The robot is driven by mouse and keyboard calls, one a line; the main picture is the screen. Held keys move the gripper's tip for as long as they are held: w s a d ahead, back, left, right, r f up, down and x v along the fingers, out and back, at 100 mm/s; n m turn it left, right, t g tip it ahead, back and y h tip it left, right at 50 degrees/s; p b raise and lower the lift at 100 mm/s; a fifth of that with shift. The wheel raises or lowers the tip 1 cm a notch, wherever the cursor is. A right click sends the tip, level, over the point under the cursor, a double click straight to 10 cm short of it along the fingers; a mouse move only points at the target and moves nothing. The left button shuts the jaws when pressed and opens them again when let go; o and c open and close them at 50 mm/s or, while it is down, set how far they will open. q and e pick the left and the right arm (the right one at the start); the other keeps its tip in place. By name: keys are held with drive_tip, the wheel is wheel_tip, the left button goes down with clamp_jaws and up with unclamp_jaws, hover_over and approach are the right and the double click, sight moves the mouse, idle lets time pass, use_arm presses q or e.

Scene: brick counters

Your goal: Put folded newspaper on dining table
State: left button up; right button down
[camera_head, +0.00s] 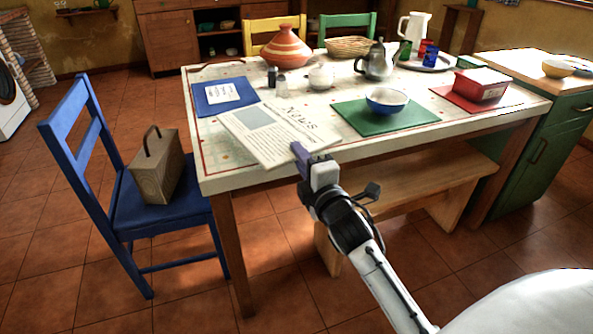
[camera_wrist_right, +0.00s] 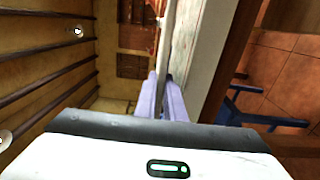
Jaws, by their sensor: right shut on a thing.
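The folded newspaper (camera_head: 262,138) is a pale sheet with a grey picture block and large headline letters. In the head view it is over the near left part of the dining table (camera_head: 218,181), level or nearly so; I cannot tell whether it touches the top. My right gripper (camera_head: 300,152) is shut on its near right edge, just at the table's front edge. In the right wrist view the purple fingers (camera_wrist_right: 162,95) pinch the thin newspaper (camera_wrist_right: 167,45), seen edge-on beside the tabletop. My left gripper is in neither view.
A blue mat (camera_head: 212,100) with a paper lies behind the newspaper. A green mat with a blue bowl (camera_head: 387,100) is to its right. A tagine (camera_head: 286,48) and kettle (camera_head: 375,62) stand farther back. A blue chair (camera_head: 130,207) with a case and a bench (camera_head: 440,180) flank the near side.

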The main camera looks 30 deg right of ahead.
drive_tip(key=shift+f+b, duration=0.7)
drive_tip(key=shift+f, duration=1.35)
drive_tip(key=c, duration=1.8)
unclamp_jaws()
drive_tip(key=shift+c, duration=0.2)
